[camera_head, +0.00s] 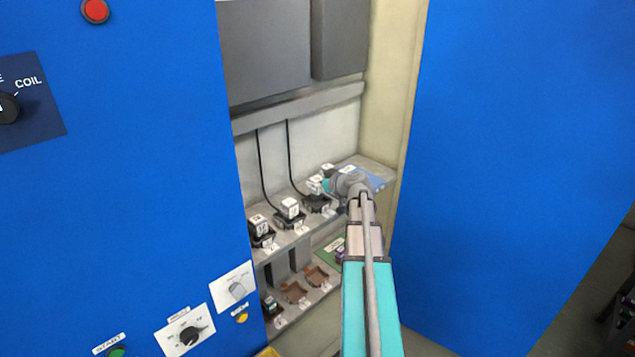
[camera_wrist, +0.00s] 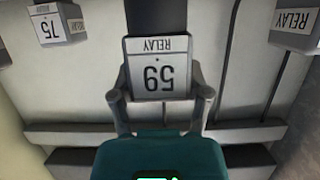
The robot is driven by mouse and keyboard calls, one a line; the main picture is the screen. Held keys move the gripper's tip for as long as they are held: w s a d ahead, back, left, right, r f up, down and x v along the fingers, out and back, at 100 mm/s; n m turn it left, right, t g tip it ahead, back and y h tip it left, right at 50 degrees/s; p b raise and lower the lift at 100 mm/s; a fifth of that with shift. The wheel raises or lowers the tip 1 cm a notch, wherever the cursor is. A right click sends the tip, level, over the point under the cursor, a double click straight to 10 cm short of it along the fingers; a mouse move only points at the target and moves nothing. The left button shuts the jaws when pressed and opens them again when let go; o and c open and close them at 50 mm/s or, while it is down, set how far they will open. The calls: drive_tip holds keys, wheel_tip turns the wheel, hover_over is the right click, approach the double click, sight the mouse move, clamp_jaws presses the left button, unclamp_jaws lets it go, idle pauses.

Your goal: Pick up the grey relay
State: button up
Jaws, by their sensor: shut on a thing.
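A grey relay (camera_wrist: 160,47) with a white label stands in the middle of the wrist view, its writing upside down. My gripper (camera_wrist: 160,98) has a finger on each side of it and is shut on it. In the head view my gripper (camera_head: 331,184) reaches in at the right part of the upper shelf, among the relays there. My arm and wrist hide part of that spot. I cannot tell whether the held relay is clear of its seat.
Other relays (camera_head: 289,209) (camera_head: 260,226) sit in dark sockets on the upper shelf. In the wrist view, neighbours stand at left (camera_wrist: 57,24) and right (camera_wrist: 297,24). Brown sockets (camera_head: 295,292) line the lower shelf. Blue cabinet panels (camera_head: 130,180) (camera_head: 510,170) flank the opening.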

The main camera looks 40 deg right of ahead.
drive_tip(key=s+a+r+p, duration=0.3)
drive_tip(key=s+r+p, duration=0.6)
drive_tip(key=s, duration=0.4)
drive_tip(key=shift+s+r, duration=0.3)
drive_tip(key=shift+r, duration=0.05)
drive_tip(key=shift+f+b, duration=0.85)
drive_tip(key=shift+b, duration=0.05)
drive_tip(key=shift+s, duration=0.1)
